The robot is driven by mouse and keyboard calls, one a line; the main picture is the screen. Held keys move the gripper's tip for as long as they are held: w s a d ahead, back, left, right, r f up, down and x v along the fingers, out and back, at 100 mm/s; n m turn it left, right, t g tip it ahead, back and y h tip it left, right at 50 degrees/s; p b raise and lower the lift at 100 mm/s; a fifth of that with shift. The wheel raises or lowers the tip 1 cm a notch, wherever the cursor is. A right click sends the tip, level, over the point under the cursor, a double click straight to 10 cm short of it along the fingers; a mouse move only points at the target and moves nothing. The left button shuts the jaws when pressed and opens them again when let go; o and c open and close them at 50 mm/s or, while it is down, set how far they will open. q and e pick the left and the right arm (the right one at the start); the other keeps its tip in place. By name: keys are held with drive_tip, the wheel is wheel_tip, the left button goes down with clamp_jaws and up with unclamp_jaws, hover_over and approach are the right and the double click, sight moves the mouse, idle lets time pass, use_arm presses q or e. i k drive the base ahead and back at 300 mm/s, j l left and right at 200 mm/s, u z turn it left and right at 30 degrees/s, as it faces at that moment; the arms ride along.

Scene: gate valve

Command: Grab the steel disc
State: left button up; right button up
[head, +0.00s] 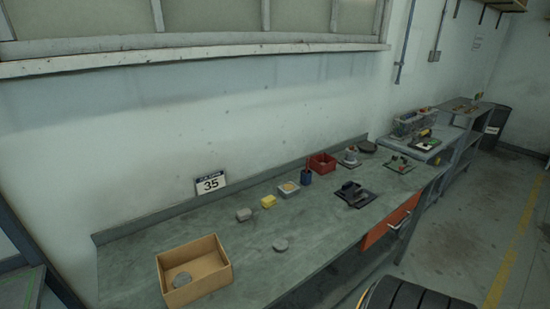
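I cannot tell from this distance whether both are steel. A darker round piece (367,146) lies at the far end of the bench. Neither of my grippers shows in the head view.
A grey block (243,214), a yellow block (268,201), a small tray (288,190), a blue cup (306,177) and a red bin (322,163) line the bench's back. A dark device (354,194) stands further right. An orange drawer (390,224) is below. Bench around the disc is clear.

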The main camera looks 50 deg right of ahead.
sight(280, 245)
drive_tip(key=z, duration=1.55)
